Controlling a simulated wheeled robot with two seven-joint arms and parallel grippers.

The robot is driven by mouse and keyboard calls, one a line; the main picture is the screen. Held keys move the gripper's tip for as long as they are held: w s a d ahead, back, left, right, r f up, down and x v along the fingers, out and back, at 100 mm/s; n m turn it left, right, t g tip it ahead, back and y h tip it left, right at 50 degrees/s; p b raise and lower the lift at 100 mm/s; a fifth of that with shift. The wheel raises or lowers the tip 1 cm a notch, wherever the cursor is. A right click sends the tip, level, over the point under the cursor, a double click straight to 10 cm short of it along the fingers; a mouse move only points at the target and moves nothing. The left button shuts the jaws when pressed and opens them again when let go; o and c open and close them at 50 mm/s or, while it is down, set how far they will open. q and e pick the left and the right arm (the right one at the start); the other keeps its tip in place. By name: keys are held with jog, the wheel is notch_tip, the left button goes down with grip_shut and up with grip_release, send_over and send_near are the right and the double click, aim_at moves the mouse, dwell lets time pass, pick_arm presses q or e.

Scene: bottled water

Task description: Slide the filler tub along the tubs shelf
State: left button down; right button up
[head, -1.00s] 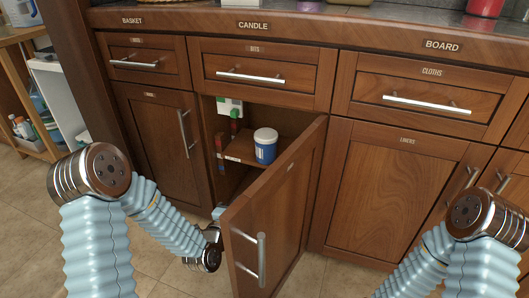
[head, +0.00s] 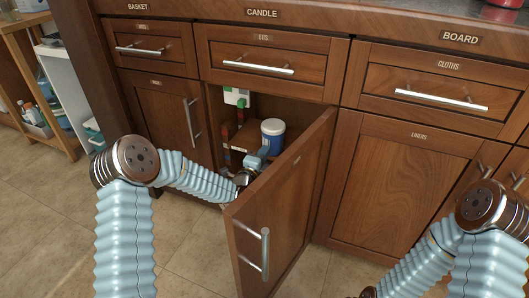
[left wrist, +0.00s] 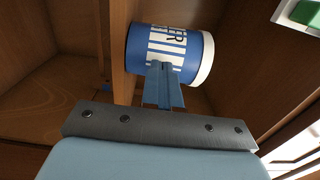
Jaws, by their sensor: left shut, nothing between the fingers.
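The filler tub (head: 272,134) is blue with a white lid and stands upright on a shelf (head: 240,144) inside the open cupboard. In the left wrist view the tub (left wrist: 150,45) appears turned on its side, with part of its lettering showing. My left gripper (head: 255,160) is at the cupboard opening, just in front of the tub. Its fingers (left wrist: 162,82) are shut and empty, with the tips overlapping the tub's side; I cannot tell whether they touch. My right gripper is out of view.
The open cupboard door (head: 275,215) stands out to the right of my left gripper. Red and green items (head: 228,130) are at the shelf's left. A white and green box (head: 236,96) is on the cupboard's inner left side. Closed drawers (head: 255,65) are above.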

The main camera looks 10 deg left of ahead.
aim_at(270, 144)
pick_arm(q)
jog(key=shift+w, duration=0.35)
jog(key=w+b, duration=0.3)
jog(key=w+d+b, duration=0.1)
jog(key=w+b, duration=0.1)
jog(key=shift+f, duration=0.25)
jog(key=shift+w+d+r, duration=0.1)
jog(key=shift+w+r, duration=0.15)
jog(key=shift+w, duration=0.2)
